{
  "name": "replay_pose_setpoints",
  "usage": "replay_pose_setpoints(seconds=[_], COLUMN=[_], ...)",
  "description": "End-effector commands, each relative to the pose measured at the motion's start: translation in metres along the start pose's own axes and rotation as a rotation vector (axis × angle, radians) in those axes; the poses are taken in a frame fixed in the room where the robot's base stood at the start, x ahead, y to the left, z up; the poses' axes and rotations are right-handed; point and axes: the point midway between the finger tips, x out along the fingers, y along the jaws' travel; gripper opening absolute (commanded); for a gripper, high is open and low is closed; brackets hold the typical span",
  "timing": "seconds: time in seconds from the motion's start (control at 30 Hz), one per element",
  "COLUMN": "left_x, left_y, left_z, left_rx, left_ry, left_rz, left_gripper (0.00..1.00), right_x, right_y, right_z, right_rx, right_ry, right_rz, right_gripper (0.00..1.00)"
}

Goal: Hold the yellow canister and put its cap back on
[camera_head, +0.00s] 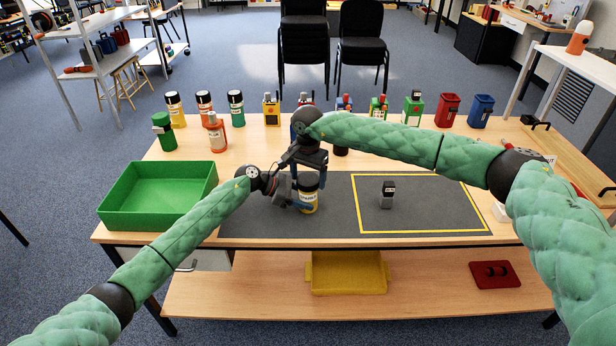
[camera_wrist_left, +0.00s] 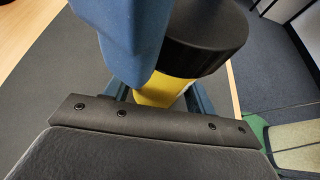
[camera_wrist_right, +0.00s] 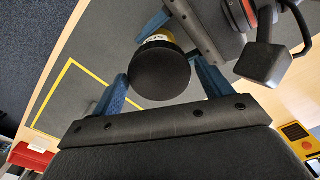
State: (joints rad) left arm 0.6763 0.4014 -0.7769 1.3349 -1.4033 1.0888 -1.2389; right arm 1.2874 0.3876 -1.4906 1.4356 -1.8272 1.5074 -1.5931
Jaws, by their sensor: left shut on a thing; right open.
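The yellow canister (camera_head: 308,203) stands upright on the dark mat near the table's middle, with its black cap (camera_head: 308,182) sitting on top. In the left wrist view the yellow body (camera_wrist_left: 160,90) shows below the wide black cap (camera_wrist_left: 207,38). My left gripper (camera_head: 298,196) is shut on the canister's body from the left. My right gripper (camera_head: 310,168) is directly above the canister, pointing down. In the right wrist view its open fingers (camera_wrist_right: 160,85) stand on either side of the black cap (camera_wrist_right: 160,76), with gaps visible. Whether the cap is fully seated cannot be told.
A green tray (camera_head: 158,194) stands at the left. Several bottles, canisters and red and blue bins (camera_head: 447,110) line the table's back. The mat's right part is mostly clear.

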Motion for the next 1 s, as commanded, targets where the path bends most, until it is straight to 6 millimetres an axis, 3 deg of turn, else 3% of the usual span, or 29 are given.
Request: replay_pose_setpoints(seconds=[0.6,0.87,1.0], left_x=[0.0000,0.0000,0.0000], left_y=[0.0000,0.0000,0.0000], left_z=[0.0000,0.0000,0.0000], left_rx=[0.000,0.000,0.000], left_ry=[0.000,0.000,0.000], left_rz=[0.000,0.000,0.000], left_gripper=[0.28,0.28,0.28], right_x=[0.0007,0.0002,-0.0001], right_y=[0.0004,0.0002,0.0003], right_z=[0.0004,0.0000,-0.0001], right_rx=[0.484,0.604,0.531], right_ry=[-0.001,-0.001,0.000], right_rz=[0.001,0.000,0.001], right_gripper=[0.78,0.78,0.78])
